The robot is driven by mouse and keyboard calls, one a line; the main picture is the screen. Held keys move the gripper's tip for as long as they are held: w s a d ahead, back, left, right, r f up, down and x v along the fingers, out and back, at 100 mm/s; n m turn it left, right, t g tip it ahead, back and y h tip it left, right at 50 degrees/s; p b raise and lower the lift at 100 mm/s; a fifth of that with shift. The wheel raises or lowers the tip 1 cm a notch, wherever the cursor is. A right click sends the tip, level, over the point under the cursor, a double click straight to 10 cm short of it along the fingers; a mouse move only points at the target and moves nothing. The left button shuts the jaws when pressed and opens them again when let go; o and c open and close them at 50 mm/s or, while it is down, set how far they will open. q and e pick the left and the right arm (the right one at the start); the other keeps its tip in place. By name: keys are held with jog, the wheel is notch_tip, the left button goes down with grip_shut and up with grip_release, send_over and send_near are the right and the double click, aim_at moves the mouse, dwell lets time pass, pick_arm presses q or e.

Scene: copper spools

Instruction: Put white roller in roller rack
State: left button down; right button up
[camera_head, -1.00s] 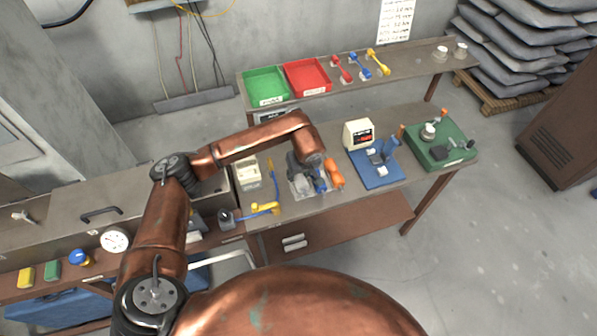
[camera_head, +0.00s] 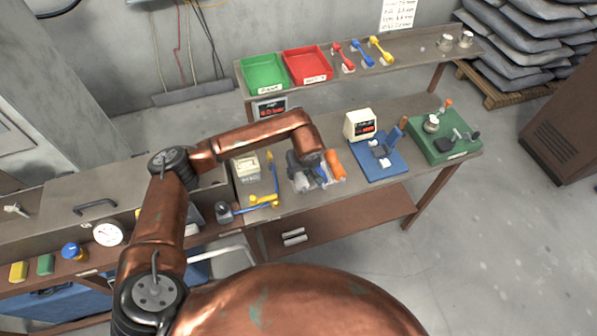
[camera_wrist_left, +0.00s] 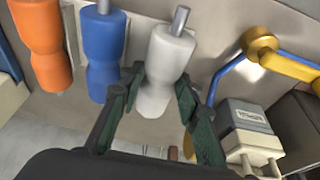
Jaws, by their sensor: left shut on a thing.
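The white roller (camera_wrist_left: 167,68) is between the fingers of my left gripper (camera_wrist_left: 160,88) in the left wrist view. The gripper is shut on its lower part, and a grey pin sticks out of its far end. The blue roller (camera_wrist_left: 103,55) and the orange roller (camera_wrist_left: 43,45) lie in line beside it, close to the pale roller rack (camera_wrist_left: 72,30). In the head view the left gripper (camera_head: 303,174) is over the workbench, beside the blue roller and orange roller (camera_head: 336,164). Whether the white roller touches the rack is unclear. My right gripper is out of view.
A blue-based device (camera_head: 384,167) and a green-based device (camera_head: 440,147) stand to the right on the bench. A yellow-and-blue tool (camera_head: 265,200) lies to the left. Green (camera_head: 264,72) and red (camera_head: 306,66) trays sit on the back shelf.

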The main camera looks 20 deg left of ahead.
pick_arm(q)
jog(key=shift+f, duration=0.15)
dwell(0.4)
jog(key=c, duration=1.4)
grip_release()
jog(key=shift+o, duration=0.2)
jog(key=v, duration=1.2)
jog(key=shift+a, duration=0.1)
